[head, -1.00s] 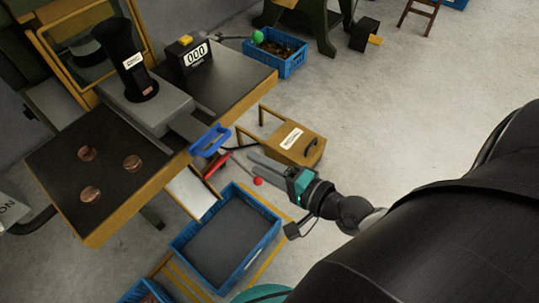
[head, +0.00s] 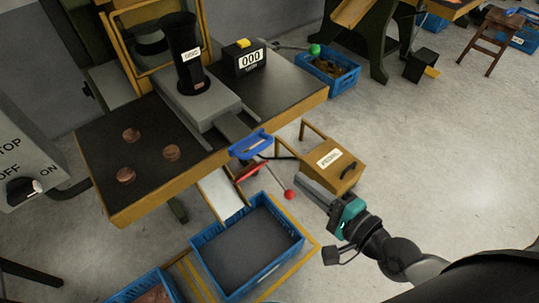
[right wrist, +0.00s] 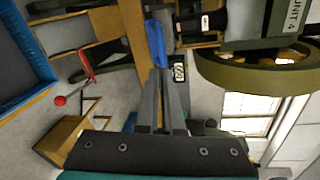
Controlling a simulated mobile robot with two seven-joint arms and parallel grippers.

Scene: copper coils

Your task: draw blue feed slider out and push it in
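The blue feed slider handle (head: 251,144) is a looped grip at the front edge of the press table, at the end of a grey slide bar (head: 232,124). My right gripper (head: 301,184) is in front of it, to its lower right in the head view, apart from it and empty. In the right wrist view the blue handle (right wrist: 156,44) shows ahead, beyond the fingertips. The two fingers of my right gripper (right wrist: 163,78) stand apart with a gap between them. My left gripper is not in view.
A red lever with a red ball (head: 289,194) sticks out below the handle. A yellow pedal box (head: 335,164) stands on the floor behind the gripper. A blue crate (head: 207,254) lies under a chute. Several copper discs lie on the table (head: 95,160). A black counter (head: 246,62) reads 000.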

